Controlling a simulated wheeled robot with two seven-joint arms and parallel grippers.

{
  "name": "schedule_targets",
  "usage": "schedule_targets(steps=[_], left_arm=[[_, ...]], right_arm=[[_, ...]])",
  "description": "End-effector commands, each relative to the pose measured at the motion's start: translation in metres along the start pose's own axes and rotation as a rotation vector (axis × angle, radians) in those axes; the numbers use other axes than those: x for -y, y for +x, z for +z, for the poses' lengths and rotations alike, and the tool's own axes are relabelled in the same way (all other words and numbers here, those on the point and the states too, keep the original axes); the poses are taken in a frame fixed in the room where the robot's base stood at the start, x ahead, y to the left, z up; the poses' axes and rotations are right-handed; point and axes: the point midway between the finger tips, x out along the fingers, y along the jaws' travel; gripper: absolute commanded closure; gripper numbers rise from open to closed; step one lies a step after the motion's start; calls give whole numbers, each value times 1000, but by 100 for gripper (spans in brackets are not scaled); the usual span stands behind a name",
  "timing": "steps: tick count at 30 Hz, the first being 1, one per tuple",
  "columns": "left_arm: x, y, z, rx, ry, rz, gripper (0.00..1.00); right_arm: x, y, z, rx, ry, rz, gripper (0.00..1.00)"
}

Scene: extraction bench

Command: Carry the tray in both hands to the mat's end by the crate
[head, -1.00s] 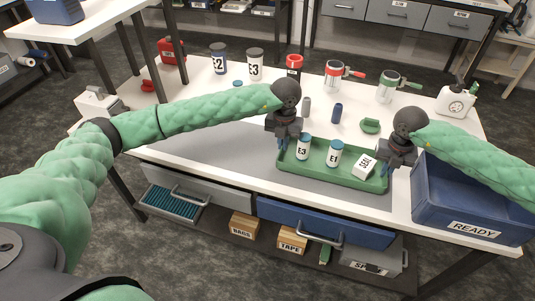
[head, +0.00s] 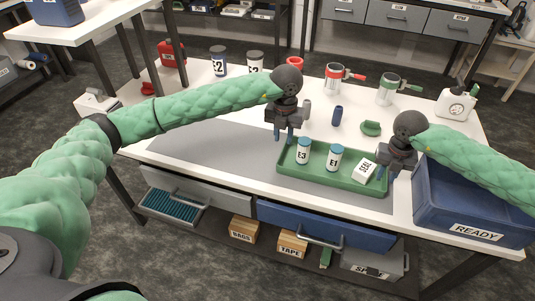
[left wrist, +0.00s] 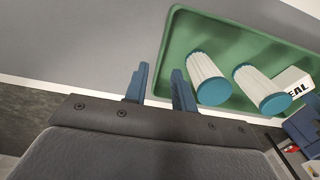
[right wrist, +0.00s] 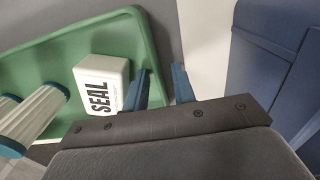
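The green tray (head: 330,180) sits level on the right end of the grey mat (head: 215,150), near the blue READY crate (head: 470,215). My left gripper (head: 286,137) is above the tray's left end, fingers apart. In the left wrist view its fingers (left wrist: 160,88) are spread near the tray rim. My right gripper (head: 393,172) is at the tray's right end. In the right wrist view its fingers (right wrist: 163,88) are apart, with the rim near them.
A blue vial (head: 337,115), a grey vial (head: 306,109) and a green round item (head: 371,128) stand behind the tray. Red-handled (head: 336,78) and green-handled (head: 388,90) cans and a white jug (head: 455,103) are farther back. The mat's left part is bare.

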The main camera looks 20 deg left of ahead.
Motion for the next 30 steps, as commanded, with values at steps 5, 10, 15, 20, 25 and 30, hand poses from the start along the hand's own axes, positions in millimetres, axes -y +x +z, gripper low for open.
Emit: schedule_targets(steps=[5, 10, 15, 20, 25, 30], left_arm=[[0, -34, 0, 1, 1, 0, 74], [0, -57, 0, 0, 1, 1, 74], [0, -67, 0, -1, 0, 1, 74], [0, -69, 0, -1, 0, 1, 74], [0, -69, 0, -1, 0, 1, 74], [0, -69, 0, -1, 0, 1, 74]], right_arm=[[0, 0, 0, 0, 0, 0, 74], [0, 0, 0, 0, 0, 0, 74], [0, 0, 0, 0, 0, 0, 74], [0, -11, 0, 1, 0, 1, 74], [-1, -40, 1, 3, 0, 2, 74], [0, -72, 1, 2, -1, 1, 74]])
